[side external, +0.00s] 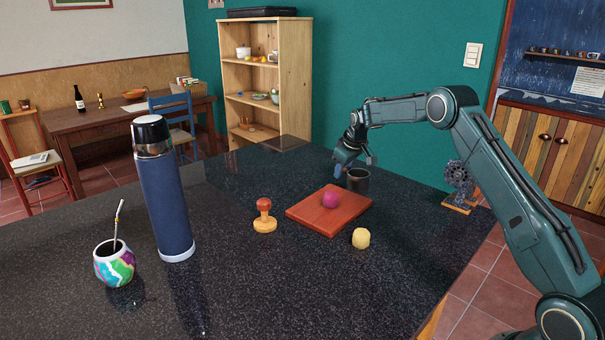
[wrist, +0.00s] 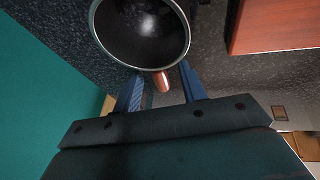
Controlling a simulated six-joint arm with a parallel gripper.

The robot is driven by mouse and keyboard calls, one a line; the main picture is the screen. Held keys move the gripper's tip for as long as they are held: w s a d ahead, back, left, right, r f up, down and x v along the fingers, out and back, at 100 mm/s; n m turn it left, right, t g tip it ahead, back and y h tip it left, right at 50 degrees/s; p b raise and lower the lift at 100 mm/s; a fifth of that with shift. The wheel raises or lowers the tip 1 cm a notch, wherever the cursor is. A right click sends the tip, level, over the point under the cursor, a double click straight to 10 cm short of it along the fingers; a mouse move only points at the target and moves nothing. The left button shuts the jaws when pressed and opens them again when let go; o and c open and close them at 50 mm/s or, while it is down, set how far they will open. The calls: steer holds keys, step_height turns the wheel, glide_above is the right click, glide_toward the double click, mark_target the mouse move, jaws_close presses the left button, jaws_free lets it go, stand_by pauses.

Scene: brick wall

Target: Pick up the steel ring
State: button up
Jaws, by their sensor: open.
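A dark round piece with a thin grey rim (wrist: 183,50) fills the top of the wrist view. In the side view it is a short dark cylinder (side external: 358,183) standing on the counter behind the red board. My gripper (side external: 354,163) is open, pointing down beside the cylinder's upper left. Its blue fingers (wrist: 162,72) stand either side of the brown part, with nothing visibly held.
A red board (side external: 312,213) with a purple ball (side external: 330,199) lies close in front. A yellow ball (side external: 361,238), a wooden stamp (side external: 264,217), a tall blue flask (side external: 165,195) and a painted gourd (side external: 114,264) stand nearer. A geared stand (side external: 459,185) is to the right.

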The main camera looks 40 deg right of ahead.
jaws_close()
steer(key=shift+r, duration=0.15)
step_height(320, 180, up, 20)
steer(key=shift+f, duration=0.2)
stand_by(0.8)
steer(key=shift+a, duration=0.1)
stand_by(0.7)
